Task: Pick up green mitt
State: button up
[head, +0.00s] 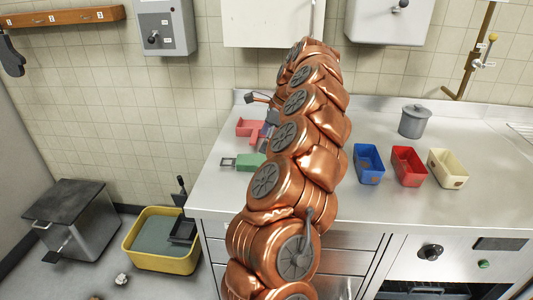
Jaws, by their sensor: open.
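A green object (250,161) lies on the left part of the steel counter, with a grey square frame (228,162) at its left end. It is the only green thing on the counter that fits the mitt, but its shape is too small to be sure. Its right side is close to my copper arm in the picture, which may cover part of it. My arm rises through the middle of the view.
A pink-red object (249,127) lies behind the green one. Blue (369,177), red (408,180) and cream (460,183) bins and a grey lidded pot (414,121) stand on the counter (390,206) to the right. A yellow tub (161,262) and grey bin (95,220) stand on the floor.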

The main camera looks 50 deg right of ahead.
aim_at(256, 159)
jog(key=shift+s+d+f, duration=0.1)
jog(key=shift+d, duration=0.15)
jog(key=shift+x, duration=1.1)
jog(key=shift+p+x, duration=1)
jog(key=shift+x, duration=1.7)
jog(key=c, duration=1.3)
